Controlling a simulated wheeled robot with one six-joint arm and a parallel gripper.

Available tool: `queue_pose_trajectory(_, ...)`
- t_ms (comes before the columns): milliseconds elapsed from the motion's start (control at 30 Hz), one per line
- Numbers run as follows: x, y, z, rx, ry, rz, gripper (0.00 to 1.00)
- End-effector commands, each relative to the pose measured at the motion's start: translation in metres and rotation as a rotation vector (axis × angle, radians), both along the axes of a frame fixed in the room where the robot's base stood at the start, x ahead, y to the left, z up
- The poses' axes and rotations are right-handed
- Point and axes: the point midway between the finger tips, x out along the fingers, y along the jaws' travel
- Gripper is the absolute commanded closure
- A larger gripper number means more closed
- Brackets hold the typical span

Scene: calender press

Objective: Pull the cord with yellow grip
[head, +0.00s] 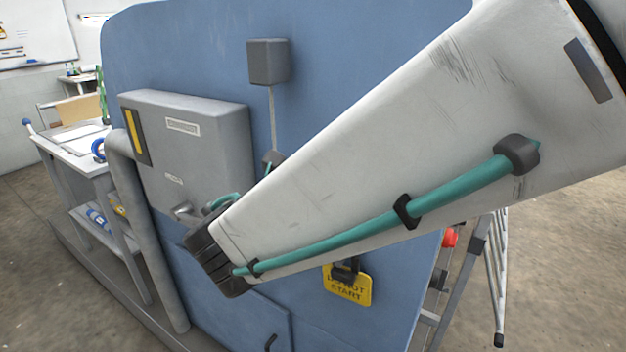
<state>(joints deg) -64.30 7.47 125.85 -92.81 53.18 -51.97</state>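A grey box (268,61) is fixed high on the blue machine panel. A thin pale cord (272,118) hangs straight down from it. The cord's lower end runs behind a small grey rounded part and my large pale arm link, so no yellow grip shows on it. Bits of teal cable beside that grey part suggest that more of my arm lies behind the link. My gripper is not visible, and I cannot tell how near it is to the cord.
A grey cabinet (190,150) with a yellow strip sticks out left of the cord. A thick grey pipe (150,230) runs down beside it. A yellow "do not start" tag (347,285) hangs low on the panel. A workbench (75,150) stands at left, a ladder (495,280) at right.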

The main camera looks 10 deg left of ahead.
Motion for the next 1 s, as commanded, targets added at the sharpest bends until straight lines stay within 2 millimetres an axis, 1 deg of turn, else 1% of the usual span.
queue_pose_trajectory(200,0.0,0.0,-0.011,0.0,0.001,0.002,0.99)
queue_pose_trajectory(367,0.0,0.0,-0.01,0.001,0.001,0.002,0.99)
queue_pose_trajectory(567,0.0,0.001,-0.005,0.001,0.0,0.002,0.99)
queue_pose_trajectory(800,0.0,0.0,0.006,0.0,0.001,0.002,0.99)
queue_pose_trajectory(1000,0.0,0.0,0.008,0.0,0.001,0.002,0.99)
